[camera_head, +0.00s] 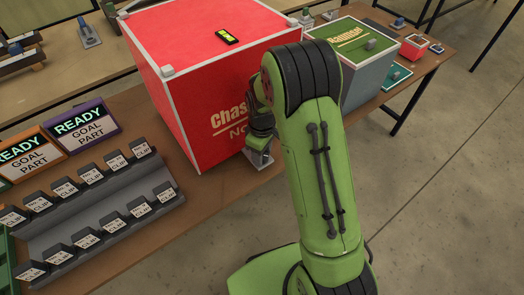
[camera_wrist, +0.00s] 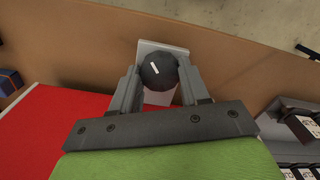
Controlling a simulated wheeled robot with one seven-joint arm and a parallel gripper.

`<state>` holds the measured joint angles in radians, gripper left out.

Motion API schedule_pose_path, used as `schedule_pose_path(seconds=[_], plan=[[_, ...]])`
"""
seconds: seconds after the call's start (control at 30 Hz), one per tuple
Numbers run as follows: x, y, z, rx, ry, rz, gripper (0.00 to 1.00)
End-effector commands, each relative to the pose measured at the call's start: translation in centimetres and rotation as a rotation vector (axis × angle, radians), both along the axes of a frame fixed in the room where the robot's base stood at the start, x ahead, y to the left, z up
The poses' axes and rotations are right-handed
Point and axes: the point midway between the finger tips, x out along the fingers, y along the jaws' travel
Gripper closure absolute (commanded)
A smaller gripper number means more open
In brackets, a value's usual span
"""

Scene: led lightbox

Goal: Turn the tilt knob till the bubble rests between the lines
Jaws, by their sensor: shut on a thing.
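The tilt knob (camera_wrist: 158,72) is dark and round with a short white mark on its face. In the wrist view it sits between the two fingers of my gripper (camera_wrist: 160,78), which is shut on it. Behind the knob is a pale plate (camera_wrist: 152,48). In the head view my gripper (camera_head: 260,142) is at the front of the red box, above a grey plate (camera_head: 258,160), and hides the knob. A small black level with a yellow-green window (camera_head: 228,35) lies on the red box's top. The bubble and lines are too small to tell.
The red box (camera_head: 190,110) stands on the brown table (camera_head: 225,190). A green-topped box (camera_head: 360,85) is to its right. At left are several labelled black clips on a grey rack (camera_head: 80,205) and READY signs (camera_head: 85,127). Free floor lies at right.

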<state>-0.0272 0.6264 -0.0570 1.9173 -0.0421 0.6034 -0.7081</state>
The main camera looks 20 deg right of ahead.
Motion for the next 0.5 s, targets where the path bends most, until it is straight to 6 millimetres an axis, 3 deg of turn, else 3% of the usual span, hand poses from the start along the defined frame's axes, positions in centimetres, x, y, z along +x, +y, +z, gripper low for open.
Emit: schedule_pose_path(seconds=[0.5], plan=[[0.17, 0.02, 0.14, 0.0, -0.006, 0.039, 0.85]])
